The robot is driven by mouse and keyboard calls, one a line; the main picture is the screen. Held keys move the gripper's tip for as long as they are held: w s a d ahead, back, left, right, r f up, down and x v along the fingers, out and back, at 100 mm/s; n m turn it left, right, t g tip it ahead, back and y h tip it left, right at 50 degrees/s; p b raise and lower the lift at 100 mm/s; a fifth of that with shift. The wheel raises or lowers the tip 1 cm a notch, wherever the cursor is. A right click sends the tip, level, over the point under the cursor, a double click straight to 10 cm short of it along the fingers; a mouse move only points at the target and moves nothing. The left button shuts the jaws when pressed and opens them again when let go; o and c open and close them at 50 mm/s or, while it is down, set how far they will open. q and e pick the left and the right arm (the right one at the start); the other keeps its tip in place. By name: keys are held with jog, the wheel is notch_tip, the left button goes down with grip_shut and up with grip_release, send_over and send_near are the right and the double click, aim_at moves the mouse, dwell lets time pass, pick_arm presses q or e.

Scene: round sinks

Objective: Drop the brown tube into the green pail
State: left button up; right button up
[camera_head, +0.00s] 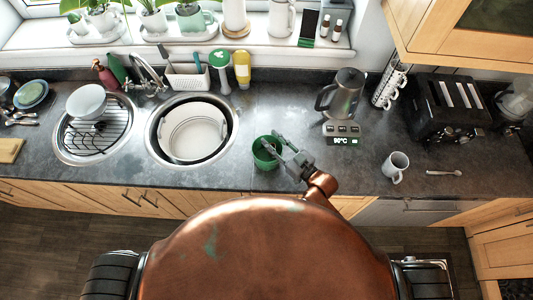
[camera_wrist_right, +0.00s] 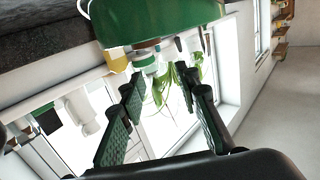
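The green pail (camera_head: 262,159) stands on the dark counter to the right of the round sinks. My right gripper (camera_head: 277,146) is over the right side of its mouth, with its fingers pointing left. In the right wrist view the green pail (camera_wrist_right: 165,22) fills the top edge, close beyond the fingers. The right gripper (camera_wrist_right: 163,90) is open there, with its finger pads well apart and nothing between them. My left gripper is not in view.
A round sink (camera_head: 151,148) with white dishes lies left of the pail. A kettle (camera_head: 343,96) on a base with a display stands behind and to the right. A white mug (camera_head: 396,166) and a toaster (camera_head: 447,110) are further right. Bottles stand behind the sink.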

jog(key=shift+o, duration=1.1)
jog(key=v, duration=1.2)
